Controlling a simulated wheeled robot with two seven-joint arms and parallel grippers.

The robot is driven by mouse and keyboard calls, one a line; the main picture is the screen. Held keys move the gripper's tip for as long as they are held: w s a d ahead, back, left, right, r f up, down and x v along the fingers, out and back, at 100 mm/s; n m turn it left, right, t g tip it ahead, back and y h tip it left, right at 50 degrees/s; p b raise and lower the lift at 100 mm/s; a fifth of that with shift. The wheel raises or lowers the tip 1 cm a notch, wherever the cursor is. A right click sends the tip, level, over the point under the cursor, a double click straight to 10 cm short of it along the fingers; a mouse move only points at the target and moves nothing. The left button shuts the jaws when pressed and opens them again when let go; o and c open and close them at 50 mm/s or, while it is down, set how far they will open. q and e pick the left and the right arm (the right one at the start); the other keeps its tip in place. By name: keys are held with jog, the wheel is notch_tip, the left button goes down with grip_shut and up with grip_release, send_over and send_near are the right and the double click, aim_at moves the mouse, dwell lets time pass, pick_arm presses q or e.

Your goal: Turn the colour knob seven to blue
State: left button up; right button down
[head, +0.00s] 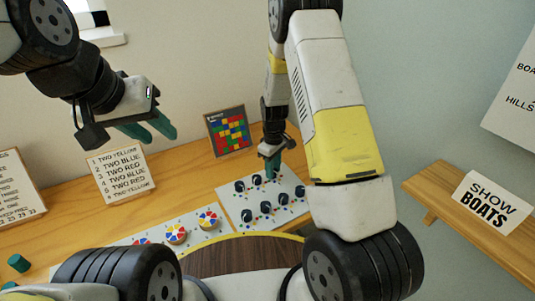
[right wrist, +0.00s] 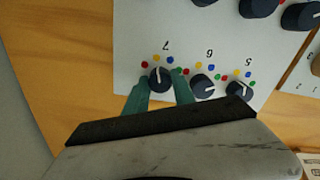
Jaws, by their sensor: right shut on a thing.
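The white knob panel (head: 240,212) lies on the wooden desk with several dark knobs and coloured dots around each. In the right wrist view, knob seven (right wrist: 161,79) is a dark round knob beside the printed 7, with a white pointer mark pointing up in the picture. Red, yellow, blue and green dots sit around it; the pointer looks nearest yellow, and the blue dot (right wrist: 171,59) is up and right of the knob. My right gripper (right wrist: 163,88) has its green fingers shut on knob seven; it also shows at the panel's far edge (head: 272,166). My left gripper (head: 160,137) is open and empty above the desk.
Knob six (right wrist: 203,86) and knob five (right wrist: 239,88) stand close beside knob seven. Colour wheels (head: 176,233) are on another panel to the left. A card of colour words (head: 122,172) and a coloured grid board (head: 230,131) stand behind. A shelf with a "SHOW BOATS" sign (head: 491,203) is right.

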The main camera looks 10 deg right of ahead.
jog(key=m, duration=0.3)
jog(key=shift+m, duration=2.3)
jog(key=c, duration=1.1)
grip_release()
jog(key=shift+o, duration=0.2)
notch_tip(320, 180, up, 8)
jog(key=shift+f, duration=0.1)
